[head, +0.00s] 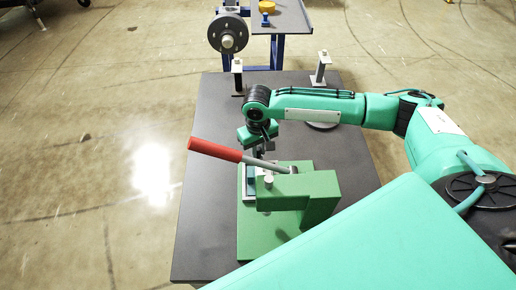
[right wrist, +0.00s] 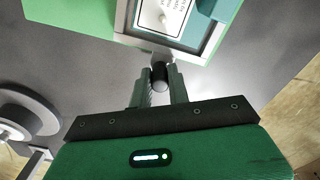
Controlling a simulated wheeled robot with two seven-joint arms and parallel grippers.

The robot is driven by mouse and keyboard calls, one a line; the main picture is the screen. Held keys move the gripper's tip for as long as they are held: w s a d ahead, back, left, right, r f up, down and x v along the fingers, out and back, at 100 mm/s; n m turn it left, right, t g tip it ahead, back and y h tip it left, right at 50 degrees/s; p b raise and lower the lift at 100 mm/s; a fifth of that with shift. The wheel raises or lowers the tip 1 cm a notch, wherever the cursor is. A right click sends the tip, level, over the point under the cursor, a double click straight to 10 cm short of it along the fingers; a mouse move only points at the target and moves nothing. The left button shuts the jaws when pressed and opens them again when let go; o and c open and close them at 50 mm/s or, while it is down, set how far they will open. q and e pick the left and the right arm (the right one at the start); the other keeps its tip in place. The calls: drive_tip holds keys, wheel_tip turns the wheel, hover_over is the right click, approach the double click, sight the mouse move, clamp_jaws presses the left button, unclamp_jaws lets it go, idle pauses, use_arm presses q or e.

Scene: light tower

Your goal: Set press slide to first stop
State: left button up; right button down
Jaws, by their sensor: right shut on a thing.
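The green press (head: 320,192) stands on a dark table, with a red-handled lever (head: 215,150) reaching out to the left. The slide (head: 248,185) shows as a narrow pale-edged strip at the press's left side. In the right wrist view, the grey-framed part with a white printed label (right wrist: 172,14) is at the top, cut off by the edge. A small dark round knob (right wrist: 160,74) sticks out from it. My right gripper (right wrist: 159,84) is shut on this knob. In the head view my right gripper (head: 262,148) is behind the lever and partly hidden. My left gripper is not in view.
The dark table (head: 200,225) is bare left of the press. Two posts (head: 237,75) (head: 321,68) stand at its far edge. A grey wheel (head: 228,33) and a second table (head: 285,14) with a yellow round thing (head: 267,6) and a blue piece are beyond.

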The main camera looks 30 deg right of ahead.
drive_tip(key=s+p, duration=0.1)
drive_tip(key=s+a+p, duration=0.1)
drive_tip(key=s+p, duration=0.1)
drive_tip(key=shift+s+a+r, duration=0.15)
drive_tip(key=shift+a+r, duration=0.05)
drive_tip(key=shift+a, duration=0.1)
drive_tip(key=shift+s+a+f, duration=0.1)
drive_tip(key=shift+s+a, duration=0.05)
drive_tip(key=shift+s, duration=0.15)
drive_tip(key=shift+f, duration=0.1)
drive_tip(key=c, duration=1.6)
unclamp_jaws()
wheel_tip(320, 180, up, 14)
drive_tip(key=b, duration=0.1)
drive_tip(key=shift+b, duration=0.4)
